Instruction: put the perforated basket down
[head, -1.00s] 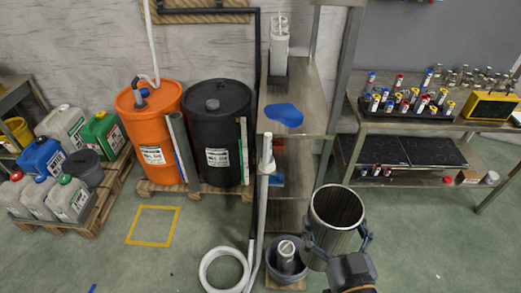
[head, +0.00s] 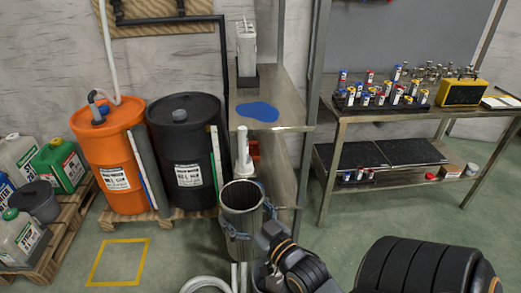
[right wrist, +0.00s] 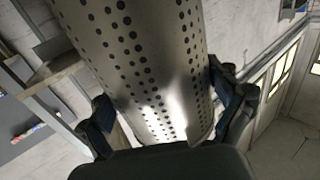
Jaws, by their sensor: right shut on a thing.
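The perforated basket (head: 240,202) is a tall metal cylinder with an open top, held nearly upright in front of the steel shelf unit. In the right wrist view its wall of dark round holes (right wrist: 140,60) fills the middle. My right gripper (head: 251,226) is shut around the basket, with a finger on each side; the fingers (right wrist: 168,122) also show in the wrist view. The basket's bottom is hidden in the head view. My left gripper is not in view.
A shelf unit (head: 285,90) carries a blue patch (head: 258,111) and a white container (head: 246,45). Orange (head: 108,155) and black (head: 187,150) drums stand left on a pallet. A steel table (head: 385,113) with vials is at right. A yellow floor square (head: 118,262) is empty.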

